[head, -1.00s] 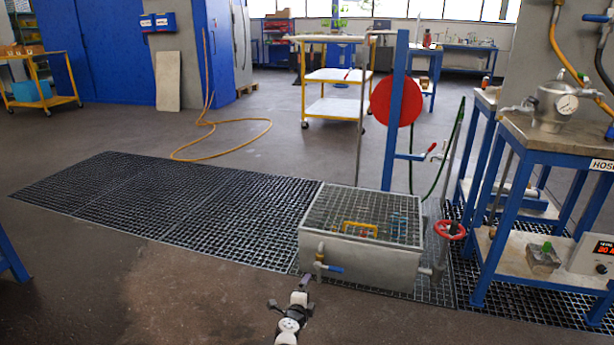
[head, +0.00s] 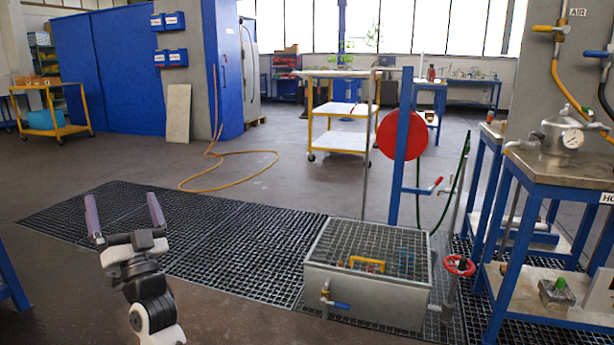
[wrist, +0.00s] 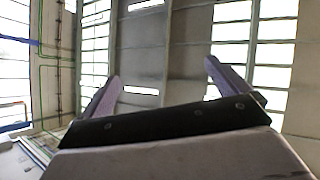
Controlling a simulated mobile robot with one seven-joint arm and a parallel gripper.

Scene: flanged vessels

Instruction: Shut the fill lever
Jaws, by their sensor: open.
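No lever carries a readable fill label, so I cannot tell which one is the fill lever. A blue lever (head: 340,305) on a small brass valve sticks out to the right from the front of the grey grated tank (head: 365,288). A red lever (head: 437,183) sits on a valve at the blue post, near the green hose. My gripper (head: 120,196) is open and empty at the left, fingers pointing up, well apart from both levers. In the wrist view my gripper (wrist: 161,70) has nothing between its fingers; only ceiling and windows show beyond.
A red handwheel (head: 459,266) stands at the tank's right. A blue-framed bench (head: 518,215) with a gauge vessel (head: 563,138) is at the right. Yellow and blue levers hang on the right wall. Dark floor grating (head: 235,225) lies open left of the tank.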

